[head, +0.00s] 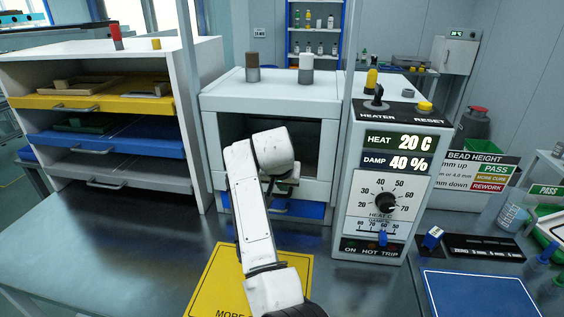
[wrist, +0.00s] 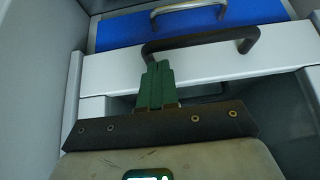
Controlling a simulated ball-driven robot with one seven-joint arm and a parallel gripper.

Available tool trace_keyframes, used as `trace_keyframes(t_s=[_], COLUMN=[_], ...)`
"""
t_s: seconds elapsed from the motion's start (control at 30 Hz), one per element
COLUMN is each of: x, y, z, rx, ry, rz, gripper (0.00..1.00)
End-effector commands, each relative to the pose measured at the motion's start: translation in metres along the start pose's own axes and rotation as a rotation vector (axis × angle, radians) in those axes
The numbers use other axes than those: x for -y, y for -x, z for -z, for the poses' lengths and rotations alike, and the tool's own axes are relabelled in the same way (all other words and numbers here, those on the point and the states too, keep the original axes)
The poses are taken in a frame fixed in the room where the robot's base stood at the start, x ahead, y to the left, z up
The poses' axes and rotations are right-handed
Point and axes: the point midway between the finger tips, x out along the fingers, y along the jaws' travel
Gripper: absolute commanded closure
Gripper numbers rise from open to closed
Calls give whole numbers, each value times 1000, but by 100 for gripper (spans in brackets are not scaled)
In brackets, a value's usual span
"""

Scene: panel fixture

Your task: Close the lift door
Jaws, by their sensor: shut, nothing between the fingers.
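The lift door (head: 318,190) shows in the head view as a white panel low on the front of the middle cabinet, with the dark opening above it uncovered. In the wrist view the white door panel (wrist: 215,65) carries a dark bar handle (wrist: 205,40). My gripper (wrist: 157,68) has green fingers that are shut and empty. Their tips are at the left part of the handle; I cannot tell whether they touch it. In the head view my arm hides most of the handle and the gripper.
A blue drawer (head: 302,209) with a metal handle sits below the door. A control box (head: 375,185) with a dial stands to the right of the cabinet. A shelf unit (head: 190,110) with several trays is at the left. A yellow sign (head: 215,275) lies on the bench in front.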

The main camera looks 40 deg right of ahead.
Motion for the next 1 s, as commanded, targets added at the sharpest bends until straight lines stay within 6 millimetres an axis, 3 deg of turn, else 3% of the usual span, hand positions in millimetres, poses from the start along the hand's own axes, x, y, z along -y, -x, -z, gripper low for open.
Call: trace_keyframes(t_s=[0.03,0.13,0.4,0.6,1.0], x=[-1,-4,-2,-2,-2], y=[13,25,80,108,119], z=[12,24,19,19,19], rx=[-4,-10,-16,-15,-13], ry=[-2,-3,-3,-3,-2], rz=[1,1,5,4,3], gripper=[100,100,100,100,100])
